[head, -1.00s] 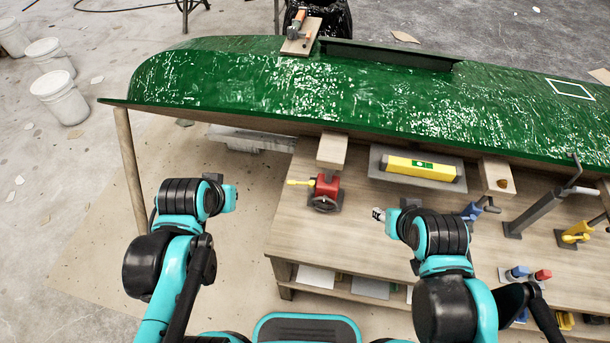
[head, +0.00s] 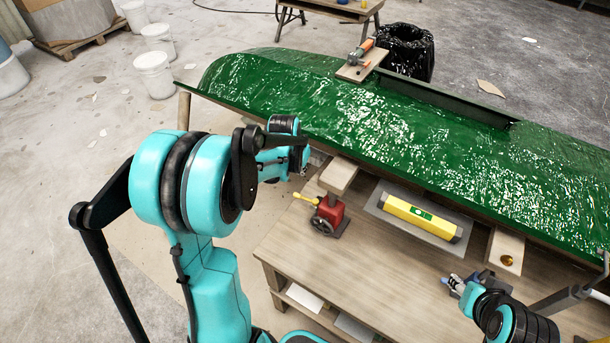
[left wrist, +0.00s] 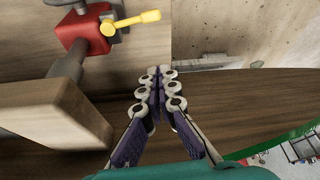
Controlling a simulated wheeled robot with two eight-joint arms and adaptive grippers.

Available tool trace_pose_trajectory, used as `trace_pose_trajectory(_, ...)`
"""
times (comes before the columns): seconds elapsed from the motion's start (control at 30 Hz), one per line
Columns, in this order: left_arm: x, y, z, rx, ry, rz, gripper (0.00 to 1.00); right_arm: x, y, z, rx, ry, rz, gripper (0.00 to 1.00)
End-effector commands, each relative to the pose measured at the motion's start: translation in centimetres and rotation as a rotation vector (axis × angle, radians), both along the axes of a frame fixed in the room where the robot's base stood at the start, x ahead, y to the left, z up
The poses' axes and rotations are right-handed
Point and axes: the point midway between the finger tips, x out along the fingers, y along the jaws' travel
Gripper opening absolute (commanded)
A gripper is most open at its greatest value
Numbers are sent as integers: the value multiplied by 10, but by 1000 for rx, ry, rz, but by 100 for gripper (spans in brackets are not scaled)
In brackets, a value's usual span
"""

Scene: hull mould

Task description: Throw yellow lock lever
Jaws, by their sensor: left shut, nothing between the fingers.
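The yellow lock lever (head: 305,197) sticks out to the left from a red clamp body (head: 330,208) on the bench. In the left wrist view the lever (left wrist: 143,18) points right from the red body (left wrist: 85,32) near the top edge. My left gripper (head: 301,168) is at the bench's left end, beside a wooden block and above the lever in the picture. In the left wrist view my left gripper (left wrist: 156,82) is shut and empty, apart from the lever. My right gripper (head: 450,282) is over the bench at right; its finger opening is too small to judge.
The green hull (head: 400,115) runs above the bench (head: 350,280). A wooden block (head: 338,176) stands close to the red clamp, and it also shows in the left wrist view (left wrist: 55,125). A yellow level (head: 420,217) lies to the right. The bench front is clear.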

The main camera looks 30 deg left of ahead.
Motion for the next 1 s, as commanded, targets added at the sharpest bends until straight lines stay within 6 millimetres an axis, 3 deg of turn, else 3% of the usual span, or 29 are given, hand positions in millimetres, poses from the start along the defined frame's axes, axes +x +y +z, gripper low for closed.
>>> trace_pose_trajectory(0.1, 10, 1, -28, 0, -1, 0, 0, 0, 0, -13, 0, 0, 0, 40)
trace_pose_trajectory(0.37, 28, 2, -79, 0, -1, -1, 0, 0, 0, -32, 0, 0, 0, 40)
trace_pose_trajectory(0.43, 12, 1, -77, 1, -1, 1, 0, 0, 0, -34, 0, 0, 0, 40)
trace_pose_trajectory(0.6, -7, -1, -78, 1, -1, 0, 0, 0, 0, -38, 0, 0, 0, 40)
trace_pose_trajectory(1.0, -13, -1, -77, 1, -1, 0, 0, 0, 0, -39, 0, 0, 0, 40)
